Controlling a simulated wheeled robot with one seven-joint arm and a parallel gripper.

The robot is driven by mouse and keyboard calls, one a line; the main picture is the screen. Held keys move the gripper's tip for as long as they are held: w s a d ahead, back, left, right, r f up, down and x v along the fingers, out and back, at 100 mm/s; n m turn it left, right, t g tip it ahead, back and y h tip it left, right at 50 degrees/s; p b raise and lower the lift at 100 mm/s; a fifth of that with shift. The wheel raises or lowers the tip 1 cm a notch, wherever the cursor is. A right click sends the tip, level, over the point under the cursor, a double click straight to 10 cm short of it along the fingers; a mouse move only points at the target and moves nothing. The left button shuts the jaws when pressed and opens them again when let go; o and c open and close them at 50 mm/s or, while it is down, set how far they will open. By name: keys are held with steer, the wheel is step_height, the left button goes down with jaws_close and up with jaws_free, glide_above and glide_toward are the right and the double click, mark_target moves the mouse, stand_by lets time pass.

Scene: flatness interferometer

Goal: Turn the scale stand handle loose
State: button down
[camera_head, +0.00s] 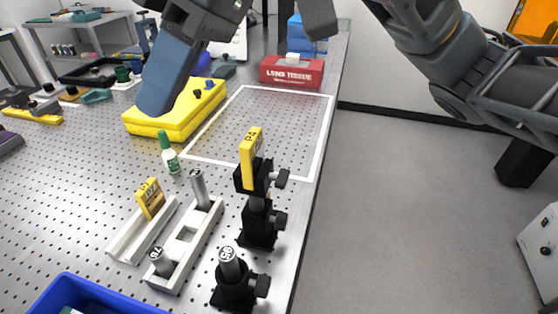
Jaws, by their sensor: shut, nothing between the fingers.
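A black stand (257,226) on the perforated table holds an upright yellow plate (251,158) marked with black characters in its top clamp. It looks like the scale stand. I cannot tell whether either is tight. My gripper (160,100) shows at the top left with a blue finger, above the table and apart from the stand. It is shut and empty; its upper part is cut off by the frame.
A second black post holder (236,290) stands in front of the stand. A white rack with posts (190,235) and a yellow block (150,199) are to the left. A yellow case (178,112) and red box (291,72) lie behind. The white-outlined area (265,115) is clear.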

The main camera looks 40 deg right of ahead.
mark_target(282, 180)
steer(key=s+d+m+g+h, duration=0.1)
steer(key=s+d+g+h, duration=0.15)
steer(key=d+h, duration=0.7)
steer(key=f, duration=0.4)
steer(key=d+f+y, duration=0.1)
steer(key=f, duration=0.4)
steer(key=d+f+y, duration=0.1)
steer(key=f, duration=0.3)
steer(key=shift+f+t+y, duration=0.25)
steer(key=shift+f, duration=0.15)
